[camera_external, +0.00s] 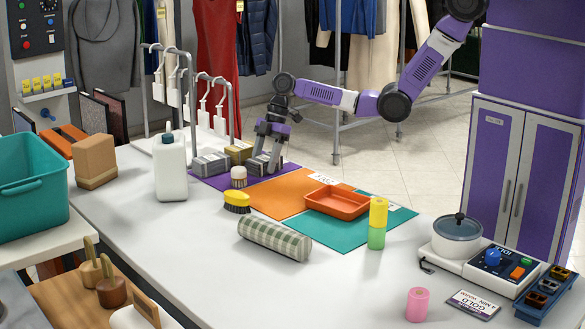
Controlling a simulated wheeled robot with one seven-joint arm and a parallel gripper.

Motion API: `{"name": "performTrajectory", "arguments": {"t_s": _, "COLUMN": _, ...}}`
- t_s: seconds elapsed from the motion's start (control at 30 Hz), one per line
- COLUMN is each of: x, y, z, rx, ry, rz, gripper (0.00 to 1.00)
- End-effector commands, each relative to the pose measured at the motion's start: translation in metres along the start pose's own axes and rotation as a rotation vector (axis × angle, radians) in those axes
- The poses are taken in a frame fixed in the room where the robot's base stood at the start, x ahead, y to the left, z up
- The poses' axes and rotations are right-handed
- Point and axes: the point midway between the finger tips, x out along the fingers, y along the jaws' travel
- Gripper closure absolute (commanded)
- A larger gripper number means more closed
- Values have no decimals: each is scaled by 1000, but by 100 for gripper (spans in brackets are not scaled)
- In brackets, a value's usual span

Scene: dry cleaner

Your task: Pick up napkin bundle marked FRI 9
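Several small block-like bundles stand at the far side of the counter, on and beside a purple mat (227,181). One is a grey bundle (209,166) at left, one is a tan bundle (238,150) behind, and one is a grey bundle (258,167) at right. Their markings are too small to read, so I cannot tell which is FRI 9. My gripper (269,158) points down at the right grey bundle, with its fingers at or around it. I cannot tell whether they touch it. The bundle is partly hidden by the fingers and appears to rest on the mat.
A round brush (238,177) and yellow brush (237,201) stand close in front. An orange mat (283,192), orange tray (337,202) and green mat (330,232) lie to the right. A white bottle (170,168) and metal hook rack (229,100) are at left.

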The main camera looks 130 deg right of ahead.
Motion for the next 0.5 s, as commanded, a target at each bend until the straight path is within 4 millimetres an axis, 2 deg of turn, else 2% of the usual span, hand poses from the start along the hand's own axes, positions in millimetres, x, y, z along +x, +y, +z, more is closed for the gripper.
{"name": "performTrajectory", "arguments": {"t_s": 0.03, "x": 0, "y": 0, "z": 0, "rx": 0, "ry": -1, "rz": -1, "gripper": 57}}
{"name": "performTrajectory", "arguments": {"t_s": 0.17, "x": 0, "y": 0, "z": 0, "rx": 0, "ry": -1, "rz": -1, "gripper": 83}}
{"name": "performTrajectory", "arguments": {"t_s": 0.2, "x": 0, "y": 0, "z": 0, "rx": 0, "ry": 0, "rz": -1, "gripper": 87}}
{"name": "performTrajectory", "arguments": {"t_s": 0.5, "x": -3, "y": 0, "z": -1, "rx": 0, "ry": 0, "rz": 0, "gripper": 87}}
